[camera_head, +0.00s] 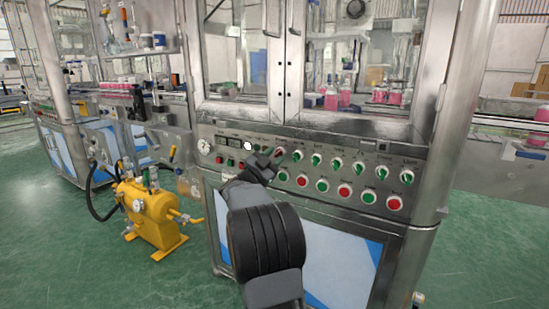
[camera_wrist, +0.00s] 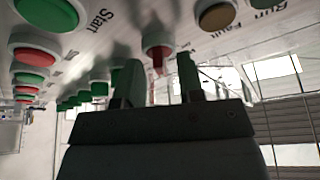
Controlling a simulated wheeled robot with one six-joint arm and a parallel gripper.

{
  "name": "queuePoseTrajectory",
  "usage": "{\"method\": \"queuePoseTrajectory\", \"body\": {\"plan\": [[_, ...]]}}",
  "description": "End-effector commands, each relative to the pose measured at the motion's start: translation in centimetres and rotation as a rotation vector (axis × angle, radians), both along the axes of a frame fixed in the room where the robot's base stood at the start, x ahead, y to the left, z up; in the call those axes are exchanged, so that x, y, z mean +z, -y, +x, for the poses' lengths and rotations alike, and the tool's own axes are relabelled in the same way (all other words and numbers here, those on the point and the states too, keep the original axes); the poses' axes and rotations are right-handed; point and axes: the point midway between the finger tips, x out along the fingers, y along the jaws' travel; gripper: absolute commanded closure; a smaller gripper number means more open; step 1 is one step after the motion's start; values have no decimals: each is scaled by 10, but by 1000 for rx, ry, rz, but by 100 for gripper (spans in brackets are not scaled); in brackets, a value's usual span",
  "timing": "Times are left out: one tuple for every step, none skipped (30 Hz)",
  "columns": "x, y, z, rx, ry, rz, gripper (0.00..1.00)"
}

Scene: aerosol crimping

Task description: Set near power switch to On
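The control panel (camera_head: 330,170) on the machine front carries a row of rotary switches above a row of round buttons. My gripper (camera_head: 268,163) is at the left part of this row. In the wrist view, a switch with a red handle (camera_wrist: 157,57) in a white bezel lies between the two fingertips of my gripper (camera_wrist: 159,80). The fingers are apart, with gaps visible on both sides of the handle. I cannot read a label on this switch. It also seems to show as a red-handled switch (camera_head: 281,154) just beside my gripper in the head view.
Green-handled switches (camera_head: 316,160) continue to the right. Red and green buttons (camera_head: 344,190) lie close below. A pressure gauge (camera_head: 205,146) is at the panel's left end. A yellow tank (camera_head: 150,210) stands on the floor at left. Green floor is open at right.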

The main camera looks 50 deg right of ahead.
Motion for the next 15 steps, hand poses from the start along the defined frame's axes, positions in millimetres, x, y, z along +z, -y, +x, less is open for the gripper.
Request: {"method": "queuePoseTrajectory", "body": {"plan": [[-1, -4, 1, 2, -1, 1, 65], [-2, -7, 1, 3, -1, 1, 65], [-3, -12, 1, 4, -1, 1, 65], [-4, -16, 0, 3, -1, 1, 65], [-5, -22, 0, 4, 0, 1, 65], [-8, -29, 0, 5, -2, 0, 65], [-9, -35, 0, 5, -2, 1, 65], [-12, -41, 0, 5, -3, 1, 65], [-15, -49, -1, 5, -2, 1, 65], [-17, -55, -1, 4, -1, 1, 65], [-19, -61, -1, 5, -2, 1, 65], [-21, -69, -1, 5, -2, 0, 65], [-23, -75, -2, 5, -2, 1, 65], [-25, -80, -2, 3, -2, 0, 65], [-28, -87, -2, 4, 0, 1, 65]]}}
